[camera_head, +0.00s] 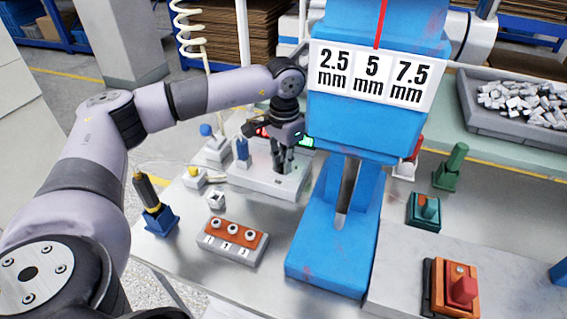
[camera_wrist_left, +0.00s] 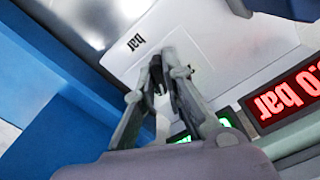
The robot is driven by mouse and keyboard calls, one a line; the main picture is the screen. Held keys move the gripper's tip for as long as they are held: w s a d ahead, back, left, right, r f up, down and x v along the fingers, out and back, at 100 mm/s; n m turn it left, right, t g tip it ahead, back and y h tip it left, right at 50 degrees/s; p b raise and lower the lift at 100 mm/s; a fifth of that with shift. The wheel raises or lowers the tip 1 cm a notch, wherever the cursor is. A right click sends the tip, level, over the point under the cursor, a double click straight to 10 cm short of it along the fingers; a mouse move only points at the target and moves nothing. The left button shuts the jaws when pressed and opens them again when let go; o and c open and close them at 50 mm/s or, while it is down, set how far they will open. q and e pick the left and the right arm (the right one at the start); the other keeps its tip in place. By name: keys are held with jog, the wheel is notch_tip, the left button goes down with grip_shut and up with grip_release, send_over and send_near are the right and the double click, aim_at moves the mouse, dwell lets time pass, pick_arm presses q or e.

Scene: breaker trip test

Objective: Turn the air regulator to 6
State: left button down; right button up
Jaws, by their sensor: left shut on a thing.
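The air regulator is a pale box (camera_head: 255,180) on the bench, left of the blue press, with a red display (camera_head: 262,131) and a green display (camera_head: 306,142) behind it. My left gripper (camera_head: 283,168) points down over the box, shut on the regulator's knob, which its fingers mostly hide. The green display (camera_wrist_left: 205,128) is partly covered. My right gripper is not in view.
The blue press (camera_head: 350,200) with its 2.5, 5 and 7.5 mm sign stands close right of the gripper.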

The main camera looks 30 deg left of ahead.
pick_arm(q)
jog(key=shift+m, duration=0.3)
jog(key=shift+m, duration=1)
jog(key=c, duration=1.6)
grip_release()
notch_tip(320, 180, up, 12)
